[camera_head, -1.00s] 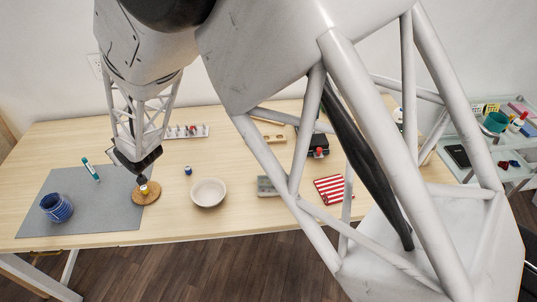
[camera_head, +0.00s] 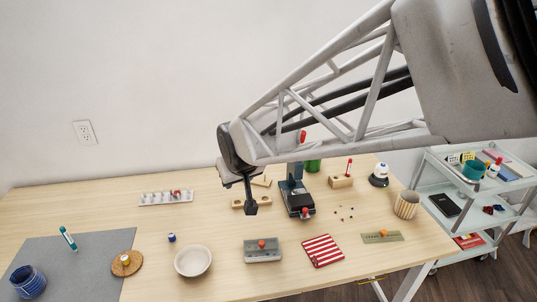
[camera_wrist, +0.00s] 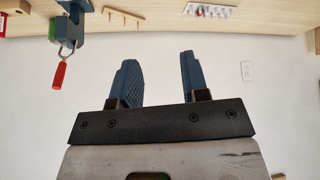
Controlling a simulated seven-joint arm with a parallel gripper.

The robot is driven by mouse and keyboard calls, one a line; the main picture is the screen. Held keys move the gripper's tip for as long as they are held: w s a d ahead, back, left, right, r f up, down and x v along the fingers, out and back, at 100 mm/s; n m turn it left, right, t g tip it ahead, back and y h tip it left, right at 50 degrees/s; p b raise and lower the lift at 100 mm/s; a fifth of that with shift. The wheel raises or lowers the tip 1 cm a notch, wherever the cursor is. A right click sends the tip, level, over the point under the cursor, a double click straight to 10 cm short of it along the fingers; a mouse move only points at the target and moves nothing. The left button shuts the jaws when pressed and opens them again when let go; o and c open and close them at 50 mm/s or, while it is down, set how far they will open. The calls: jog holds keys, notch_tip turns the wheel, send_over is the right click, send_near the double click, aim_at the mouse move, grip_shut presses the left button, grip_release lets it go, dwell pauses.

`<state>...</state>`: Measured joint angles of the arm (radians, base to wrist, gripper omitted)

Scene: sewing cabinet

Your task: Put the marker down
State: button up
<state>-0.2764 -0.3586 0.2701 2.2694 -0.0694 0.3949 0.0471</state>
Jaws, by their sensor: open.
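A teal marker with a white band (camera_head: 68,238) is on the grey mat (camera_head: 95,262) at the left of the table. It looks like it lies at a slant near the mat's back edge. My gripper (camera_head: 251,207) is far to its right, above the middle of the table, near the wooden blocks and the dark press. In the wrist view my gripper (camera_wrist: 158,58) has its two blue fingers apart, with nothing between them. The marker is not in the wrist view.
A white bowl (camera_head: 193,261), grey box (camera_head: 262,251), striped red cloth (camera_head: 323,250) and dark press (camera_head: 297,197) stand on the table. The press's red handle (camera_wrist: 59,75) shows in the wrist view.

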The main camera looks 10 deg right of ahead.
jog(key=s+d+r+m+g, duration=0.1)
jog(key=s+d, duration=0.6)
jog(key=s, duration=0.4)
jog(key=s+d+r+m+g+h, duration=0.1)
jog(key=s+d+m+g, duration=0.1)
jog(key=s+d, duration=0.5)
jog(key=s, duration=0.4)
jog(key=shift+d+r+g, duration=0.25)
jog(key=shift+g, duration=0.05)
